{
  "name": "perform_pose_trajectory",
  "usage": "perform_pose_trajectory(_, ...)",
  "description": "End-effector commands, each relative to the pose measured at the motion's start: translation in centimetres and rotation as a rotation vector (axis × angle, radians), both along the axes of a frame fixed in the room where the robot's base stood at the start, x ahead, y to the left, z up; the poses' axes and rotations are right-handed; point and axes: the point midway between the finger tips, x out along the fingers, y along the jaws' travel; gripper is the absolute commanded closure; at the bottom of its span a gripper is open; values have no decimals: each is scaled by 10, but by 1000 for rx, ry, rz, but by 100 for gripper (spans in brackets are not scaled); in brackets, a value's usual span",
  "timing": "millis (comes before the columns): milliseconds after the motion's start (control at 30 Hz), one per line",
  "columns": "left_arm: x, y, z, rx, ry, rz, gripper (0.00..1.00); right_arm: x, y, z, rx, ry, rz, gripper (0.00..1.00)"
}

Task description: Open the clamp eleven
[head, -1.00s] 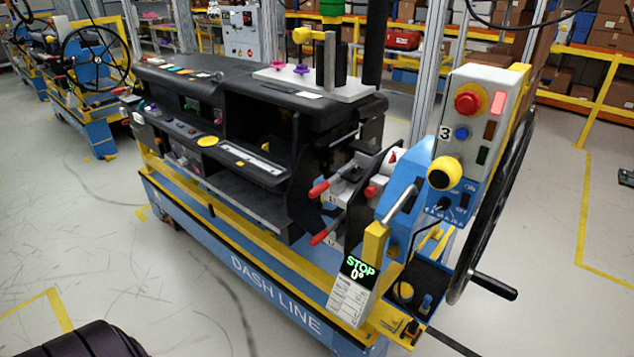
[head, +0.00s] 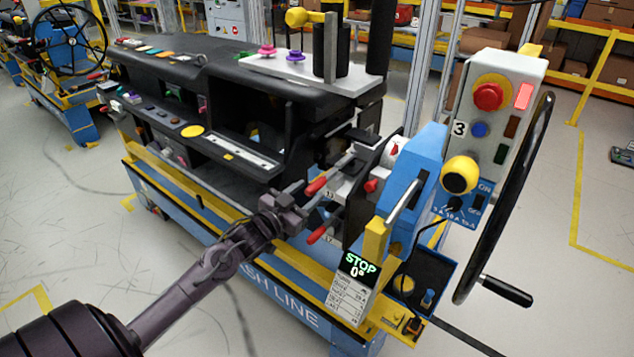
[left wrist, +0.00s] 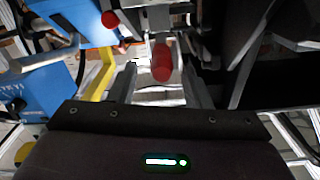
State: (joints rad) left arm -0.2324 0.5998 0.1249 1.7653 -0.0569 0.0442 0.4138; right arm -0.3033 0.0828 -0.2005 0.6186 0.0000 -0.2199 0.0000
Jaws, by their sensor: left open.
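Clamp eleven, with a red-tipped handle (head: 316,186), is mounted at the right end of the dashboard module; a small label with 11 sits just below it. A second red-tipped handle (head: 317,235) is lower down. My left gripper (head: 310,195) is open, with its fingertips at the upper red handle. In the left wrist view, a red handle tip (left wrist: 162,62) lies between the two spread fingers, with gaps on both sides. The fingers partly hide the clamp body in the head view. My right gripper is not in view.
The black dashboard (head: 230,85) rests on a blue and yellow cart. To the right are a blue bracket (head: 425,165), a control box (head: 495,110) with buttons and a large handwheel (head: 515,190). A STOP 0° display (head: 358,264) stands below the clamps.

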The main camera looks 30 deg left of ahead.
Motion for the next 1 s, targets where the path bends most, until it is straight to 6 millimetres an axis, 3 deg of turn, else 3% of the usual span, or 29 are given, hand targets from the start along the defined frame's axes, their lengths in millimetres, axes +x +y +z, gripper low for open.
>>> perform_pose_trajectory(300,41,-3,1,-1,0,2,56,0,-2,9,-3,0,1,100)
perform_pose_trajectory(733,50,-4,-1,0,2,1,56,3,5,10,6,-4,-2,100)
perform_pose_trajectory(1000,50,-4,-1,0,2,1,91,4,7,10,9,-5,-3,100)
